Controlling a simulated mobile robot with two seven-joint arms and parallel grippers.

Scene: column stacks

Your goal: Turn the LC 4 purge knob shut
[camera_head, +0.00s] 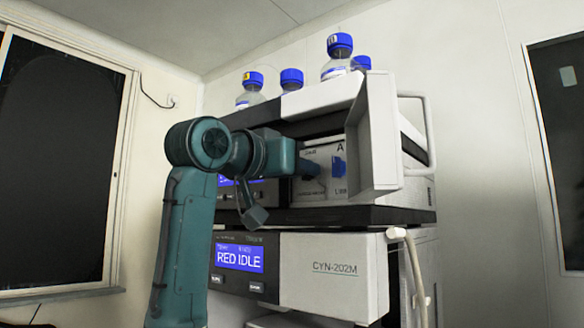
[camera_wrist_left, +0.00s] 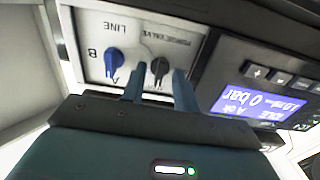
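The instrument's recessed white panel (camera_head: 322,190) carries a blue knob (camera_head: 338,167) marked LINE in the head view. In the left wrist view, upside down, that blue knob (camera_wrist_left: 114,62) sits left of the dark purge valve knob (camera_wrist_left: 159,68), under the lettering PURGE VALVE. My left gripper (camera_head: 312,168) reaches into the recess from the left. In the wrist view, its two fingers (camera_wrist_left: 159,88) are apart, with the purge knob showing between their tips. I cannot tell whether a finger touches it. In the head view, my gripper hides the purge knob. My right gripper is out of view.
An open white door (camera_head: 372,135) stands right of the panel. Below is the CYN-202M module (camera_head: 335,270) with a RED IDLE screen (camera_head: 240,258). Several blue-capped bottles (camera_head: 340,58) stand on top.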

